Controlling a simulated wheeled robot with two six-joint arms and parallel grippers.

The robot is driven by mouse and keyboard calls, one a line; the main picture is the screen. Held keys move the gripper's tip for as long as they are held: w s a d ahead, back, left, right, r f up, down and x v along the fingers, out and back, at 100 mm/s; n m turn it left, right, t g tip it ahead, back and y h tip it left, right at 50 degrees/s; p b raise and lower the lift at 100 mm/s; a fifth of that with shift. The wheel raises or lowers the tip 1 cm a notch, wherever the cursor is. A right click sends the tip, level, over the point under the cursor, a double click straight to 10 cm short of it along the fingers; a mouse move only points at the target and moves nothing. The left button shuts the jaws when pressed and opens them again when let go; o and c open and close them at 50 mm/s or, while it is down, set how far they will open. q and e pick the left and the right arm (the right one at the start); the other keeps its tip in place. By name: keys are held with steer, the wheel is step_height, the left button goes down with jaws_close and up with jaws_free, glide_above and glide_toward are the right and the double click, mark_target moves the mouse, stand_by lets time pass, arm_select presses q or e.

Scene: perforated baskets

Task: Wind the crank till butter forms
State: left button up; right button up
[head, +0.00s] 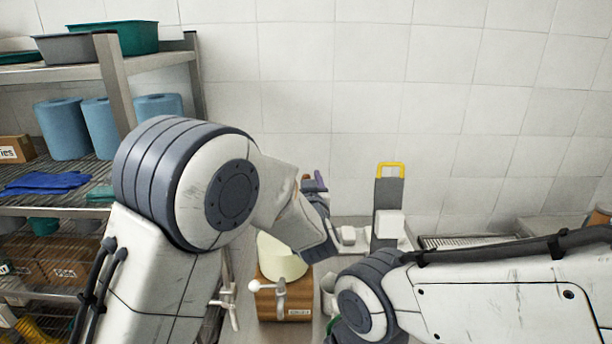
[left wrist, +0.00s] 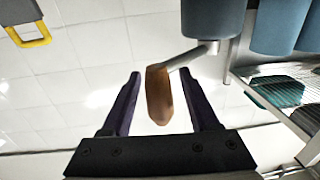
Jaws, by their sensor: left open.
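My left gripper (head: 315,185) is partly hidden behind my own arm in the head view. In the left wrist view its purple fingers (left wrist: 162,100) are open, with a brown wooden crank handle (left wrist: 158,95) between them. A gap shows on each side of the handle, and a grey rod (left wrist: 190,57) runs from it. In the head view a bit of brown (head: 305,177) shows by the fingers. A churn with a wooden base (head: 283,300) and a cream drum (head: 280,260) stands below, partly covered by my arm. The drum's inside is hidden. My right gripper is out of sight.
A metal shelf rack (head: 115,85) with blue rolls (head: 63,130), blue gloves (head: 45,183) and boxes stands at the left. A grey device with a yellow handle (head: 390,170) stands behind the churn. A ribbed tray (head: 465,241) lies right of it, by the tiled wall.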

arm_select(q)
jaws_close()
stand_by(1.4)
